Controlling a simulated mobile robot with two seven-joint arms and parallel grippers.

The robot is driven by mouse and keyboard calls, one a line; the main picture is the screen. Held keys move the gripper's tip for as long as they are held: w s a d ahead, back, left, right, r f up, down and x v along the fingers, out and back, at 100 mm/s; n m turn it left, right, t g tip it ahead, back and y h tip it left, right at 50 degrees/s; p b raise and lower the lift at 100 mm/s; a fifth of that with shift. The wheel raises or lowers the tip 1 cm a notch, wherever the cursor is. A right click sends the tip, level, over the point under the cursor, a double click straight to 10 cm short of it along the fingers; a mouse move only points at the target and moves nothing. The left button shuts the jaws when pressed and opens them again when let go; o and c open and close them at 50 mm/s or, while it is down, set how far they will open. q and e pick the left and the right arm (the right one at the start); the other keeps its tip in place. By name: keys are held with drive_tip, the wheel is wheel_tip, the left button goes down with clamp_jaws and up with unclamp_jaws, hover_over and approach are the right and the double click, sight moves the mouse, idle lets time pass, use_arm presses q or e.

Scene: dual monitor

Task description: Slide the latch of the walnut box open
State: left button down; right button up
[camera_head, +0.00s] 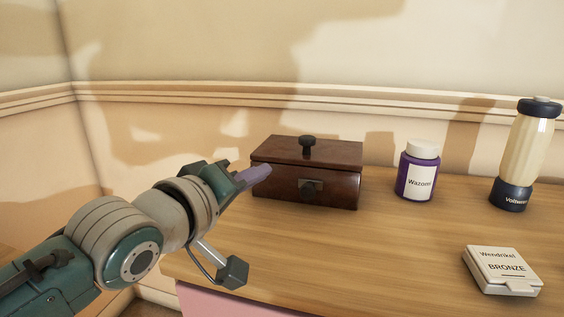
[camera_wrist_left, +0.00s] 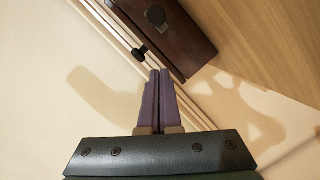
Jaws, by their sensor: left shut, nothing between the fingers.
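The walnut box (camera_head: 273,183) sits on the wooden table, its lid down, with a dark round knob (camera_head: 307,144) on top. A small dark latch (camera_head: 311,187) is on its front face; it also shows in the left wrist view (camera_wrist_left: 155,15). My left gripper (camera_head: 267,169) is shut and empty, its purple fingers close to the front left of the box. In the left wrist view the fingertips (camera_wrist_left: 160,71) are together near the box (camera_wrist_left: 187,40). I cannot tell whether they touch it. My right gripper is not in view.
A purple bottle (camera_head: 417,190) with a white cap stands right of the box. A cream and navy blender-like bottle (camera_head: 528,150) stands farther right. A small white case (camera_head: 502,270) labelled BRONZE lies at the front right. The table (camera_head: 380,260) in front of the box is clear.

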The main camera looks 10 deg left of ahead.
use_arm(q)
drive_tip(key=p+v, duration=0.1)
drive_tip(key=v, duration=0.4)
drive_tip(key=shift+s+d, duration=0.1)
drive_tip(key=shift+s, duration=0.35)
drive_tip(key=s+a+r+m+g+y+p, duration=0.1)
drive_tip(key=s+r+m+g+p, duration=0.3)
drive_tip(key=s+p, duration=0.45)
drive_tip(key=s+a+r+m+g+y+p, duration=0.1)
drive_tip(key=s+r+m+g+p, duration=0.25)
drive_tip(key=s+r+p, duration=0.5)
drive_tip(key=s+a+r+m+g+y+p, duration=0.1)
drive_tip(key=s+r+m+g+p, duration=0.1)
drive_tip(key=s+g+p, duration=0.6)
wheel_tip(320, 180, up, 35)
drive_tip(key=s+t+p, duration=0.2)
drive_tip(key=t+p, duration=0.1)
drive_tip(key=p, duration=3)
drive_tip(key=shift+p, duration=0.35)
drive_tip(key=c, duration=1.6)
unclamp_jaws()
drive_tip(key=shift+d+f, duration=0.1)
drive_tip(key=shift+f, duration=0.1)
